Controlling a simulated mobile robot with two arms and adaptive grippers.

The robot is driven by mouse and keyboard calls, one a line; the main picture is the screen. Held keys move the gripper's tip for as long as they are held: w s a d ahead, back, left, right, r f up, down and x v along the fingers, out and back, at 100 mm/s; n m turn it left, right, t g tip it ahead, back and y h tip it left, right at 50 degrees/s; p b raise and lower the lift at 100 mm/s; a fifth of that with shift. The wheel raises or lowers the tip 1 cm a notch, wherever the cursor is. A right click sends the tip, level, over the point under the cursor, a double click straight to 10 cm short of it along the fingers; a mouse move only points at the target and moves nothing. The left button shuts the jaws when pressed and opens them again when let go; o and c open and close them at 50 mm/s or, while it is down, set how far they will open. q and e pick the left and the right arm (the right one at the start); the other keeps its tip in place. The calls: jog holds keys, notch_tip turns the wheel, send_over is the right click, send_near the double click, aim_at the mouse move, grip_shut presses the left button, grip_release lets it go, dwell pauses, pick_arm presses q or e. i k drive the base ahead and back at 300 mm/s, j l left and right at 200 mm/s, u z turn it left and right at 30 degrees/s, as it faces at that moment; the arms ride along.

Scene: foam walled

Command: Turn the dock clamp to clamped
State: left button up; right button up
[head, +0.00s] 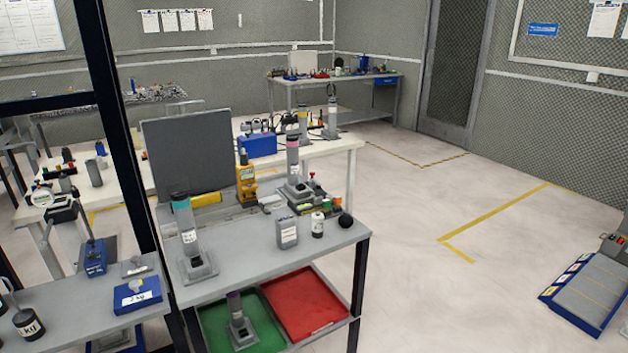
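Neither of my grippers is in view. I cannot tell for sure which thing is the dock clamp. Another grey cylinder with a teal top (185,228) stands upright in a square base at the bench's left. Any clamp setting is too small to read.
A grey canister (287,232), a small bottle (318,225) and a black ball (345,220) stand on the near bench. Green (262,318) and red (320,312) trays lie on its shelf. A dark post (125,150) rises at left.

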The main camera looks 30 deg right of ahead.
aim_at(319, 186)
jog(key=i+l, duration=0.15)
jog(key=l, duration=0.2)
jog(key=i+l, duration=0.1)
jog(key=l, duration=0.3)
jog(key=i+l, duration=0.15)
jog(key=l, duration=0.2)
